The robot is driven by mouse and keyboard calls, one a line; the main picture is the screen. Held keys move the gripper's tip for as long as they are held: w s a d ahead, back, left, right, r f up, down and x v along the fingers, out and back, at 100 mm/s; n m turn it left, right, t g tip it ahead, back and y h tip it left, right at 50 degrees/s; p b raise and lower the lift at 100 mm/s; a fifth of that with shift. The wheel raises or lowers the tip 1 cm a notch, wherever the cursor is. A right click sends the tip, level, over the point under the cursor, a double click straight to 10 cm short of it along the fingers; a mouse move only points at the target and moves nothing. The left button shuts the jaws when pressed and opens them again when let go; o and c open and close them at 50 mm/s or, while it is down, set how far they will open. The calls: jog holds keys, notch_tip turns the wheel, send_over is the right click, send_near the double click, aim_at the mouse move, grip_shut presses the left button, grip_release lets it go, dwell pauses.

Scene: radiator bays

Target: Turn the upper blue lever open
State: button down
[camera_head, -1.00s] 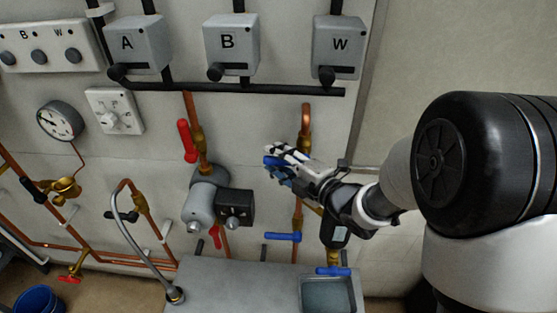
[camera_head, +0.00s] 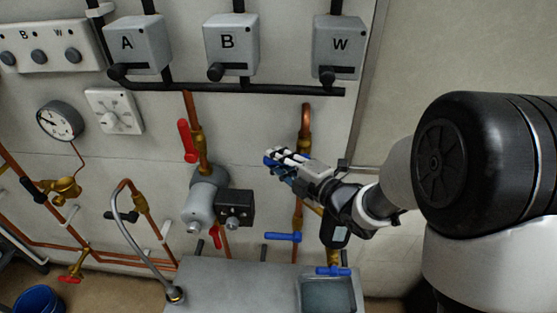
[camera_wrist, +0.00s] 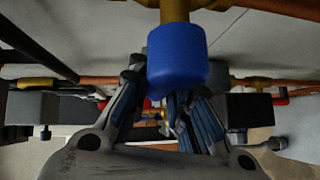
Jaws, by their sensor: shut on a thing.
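The upper blue lever (camera_wrist: 178,58) is large in the wrist view, below a brass valve body (camera_wrist: 175,12). In the head view my gripper (camera_head: 283,161) is at the copper pipe on the right and covers most of this lever and its valve. In the wrist view the fingers reach up to the lever from below, and the jaws are shut on it. The exact contact is partly hidden. The lever's angle is hard to tell. A lower blue lever (camera_head: 283,237) lies level on the same pipe, below my gripper and apart from it.
A grey pump (camera_head: 201,197) with a black box (camera_head: 235,208) is left of my gripper. A red lever (camera_head: 187,141) is above the pump. Another blue lever (camera_head: 333,271) is near the sink basin (camera_head: 328,293). Grey boxes marked A, B and W (camera_head: 337,47) hang above.

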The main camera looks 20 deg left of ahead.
jog(key=shift+f, duration=0.1)
jog(key=shift+f+n+g+h+b, duration=0.3)
jog(key=shift+f+n+h+b, duration=0.45)
jog(key=shift+h, duration=0.25)
jog(key=d+f+n+h+b, duration=0.1)
jog(key=d+f+n+h, duration=0.1)
jog(key=h, duration=0.3)
jog(key=w+d+f+n+t+h+b, duration=0.1)
jog(key=d+f+n+h, duration=0.1)
jog(key=d+n+h, duration=0.2)
jog(key=shift+w+f+n+h+b, duration=0.2)
jog(key=shift+n+h+b, duration=0.15)
jog(key=shift+h, duration=0.95)
jog(key=c, duration=1.5)
grip_release()
jog(key=shift+o, duration=0.3)
